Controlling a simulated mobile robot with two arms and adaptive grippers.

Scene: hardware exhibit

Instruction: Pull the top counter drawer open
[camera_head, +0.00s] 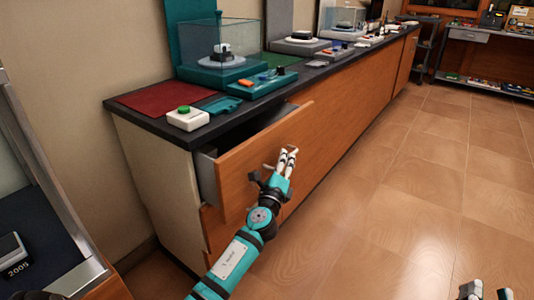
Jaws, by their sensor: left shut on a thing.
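The top counter drawer (240,163) has a wooden front and stands partly pulled out of the counter (158,175), with a dark gap showing behind its front. My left gripper (287,150) is at the drawer front, its fingers shut on the drawer handle (268,167), which is mostly hidden by the fingers. My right gripper (487,292) shows only as fingertips at the bottom right edge, apart from each other and far from the drawer. Nothing shows between them.
Another display case (22,245) stands at the left. The tiled floor (430,190) to the right is clear.

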